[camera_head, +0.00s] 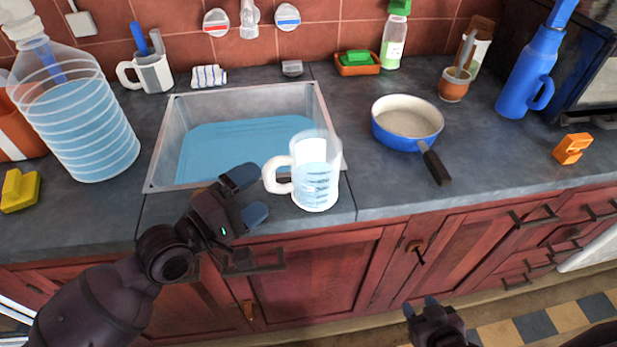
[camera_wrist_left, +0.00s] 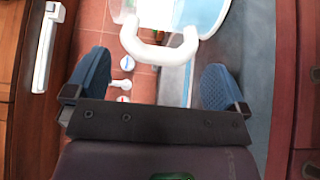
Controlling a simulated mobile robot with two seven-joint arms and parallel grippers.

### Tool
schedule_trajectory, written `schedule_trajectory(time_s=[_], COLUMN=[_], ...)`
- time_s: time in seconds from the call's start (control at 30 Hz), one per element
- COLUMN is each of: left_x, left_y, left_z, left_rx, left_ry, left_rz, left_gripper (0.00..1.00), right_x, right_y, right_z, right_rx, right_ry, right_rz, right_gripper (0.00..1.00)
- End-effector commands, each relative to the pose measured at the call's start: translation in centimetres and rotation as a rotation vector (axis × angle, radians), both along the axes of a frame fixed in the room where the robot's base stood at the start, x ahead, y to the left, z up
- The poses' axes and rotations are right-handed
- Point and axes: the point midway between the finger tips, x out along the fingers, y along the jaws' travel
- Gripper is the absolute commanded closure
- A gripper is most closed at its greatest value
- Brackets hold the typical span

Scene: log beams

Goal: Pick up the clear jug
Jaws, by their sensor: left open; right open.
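The clear jug (camera_head: 317,172) stands upright on the counter at the front right corner of the sink, with measuring marks and a whitish handle on its left side. My left gripper (camera_head: 249,196) is open and empty, just left of the handle and apart from it. In the left wrist view the jug's handle (camera_wrist_left: 160,50) shows ahead of my left gripper (camera_wrist_left: 155,85), between the lines of its two fingers. My right gripper (camera_head: 420,308) is open and empty, low in front of the cabinets, partly cut off by the lower edge.
The sink (camera_head: 245,135) holds blue water behind the jug. A blue pan (camera_head: 407,122) lies to the right, its dark handle pointing to the front. A large water bottle (camera_head: 80,120) stands left of the sink. The counter (camera_head: 375,190) right of the jug is clear.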

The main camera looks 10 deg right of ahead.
Motion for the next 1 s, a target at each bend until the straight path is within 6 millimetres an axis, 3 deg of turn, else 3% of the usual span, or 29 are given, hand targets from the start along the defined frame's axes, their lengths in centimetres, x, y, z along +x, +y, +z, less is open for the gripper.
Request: schedule_trajectory(time_s=[0.3,0.67,0.9,1.0], left_x=[2.4,2.8,2.8,2.8], left_y=[-3.3,-3.9,-3.9,-3.9], left_z=[-0.1,-0.2,-0.2,-0.1], left_rx=[-0.003,0.0,0.0,-0.002], left_ry=[-0.001,0.0,0.0,-0.001], left_rz=[0.0,0.001,0.001,0.0], left_gripper=[0.0,0.0,0.37,0.4], right_x=[0.1,0.2,0.2,0.2], right_y=[0.1,0.2,0.2,0.2], right_z=[-0.1,-0.1,0.0,0.0], right_rx=[0.004,0.005,0.005,0.004], right_ry=[-0.001,-0.002,-0.003,-0.003], right_rz=[-0.001,-0.002,-0.002,-0.001], right_gripper=[0.57,0.57,0.57,0.57])
